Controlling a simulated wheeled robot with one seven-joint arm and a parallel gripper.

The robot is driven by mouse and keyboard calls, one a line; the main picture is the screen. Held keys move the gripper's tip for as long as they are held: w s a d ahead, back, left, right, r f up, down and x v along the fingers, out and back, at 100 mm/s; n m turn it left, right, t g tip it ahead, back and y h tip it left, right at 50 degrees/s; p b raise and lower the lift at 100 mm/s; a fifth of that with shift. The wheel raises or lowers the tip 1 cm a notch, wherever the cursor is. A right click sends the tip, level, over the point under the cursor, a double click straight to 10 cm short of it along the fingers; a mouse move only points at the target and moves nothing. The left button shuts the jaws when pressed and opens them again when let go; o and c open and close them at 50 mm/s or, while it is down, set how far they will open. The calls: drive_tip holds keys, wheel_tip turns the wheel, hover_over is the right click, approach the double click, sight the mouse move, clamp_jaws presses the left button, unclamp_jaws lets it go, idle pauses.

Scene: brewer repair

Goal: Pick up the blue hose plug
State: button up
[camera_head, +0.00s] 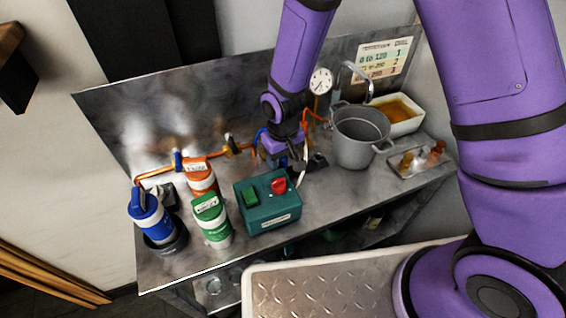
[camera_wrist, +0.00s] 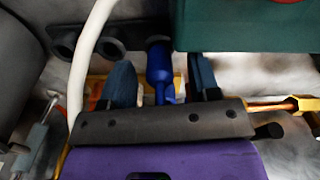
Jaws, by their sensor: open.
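The blue hose plug (camera_wrist: 160,66) shows in the wrist view. Its far end meets a dark block with several round holes (camera_wrist: 112,45), and its thin near end points toward my gripper (camera_wrist: 162,80). My gripper is open, with one dark finger on each side of the plug. A gap shows between the plug and each finger, and whether either finger touches it lower down is hidden. In the head view my gripper (camera_head: 286,158) is low behind the green control box (camera_head: 267,203). The plug cannot be made out there.
A white hose (camera_wrist: 84,62) curves just left of the fingers. The green box stands close on the right in the wrist view. A grey pot (camera_head: 359,140) stands right of my gripper, and orange (camera_head: 202,178), green (camera_head: 212,222) and blue (camera_head: 151,220) canisters stand left.

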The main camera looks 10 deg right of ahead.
drive_tip(key=shift+f, duration=0.3)
drive_tip(key=c, duration=1)
drive_tip(key=shift+r, duration=0.1)
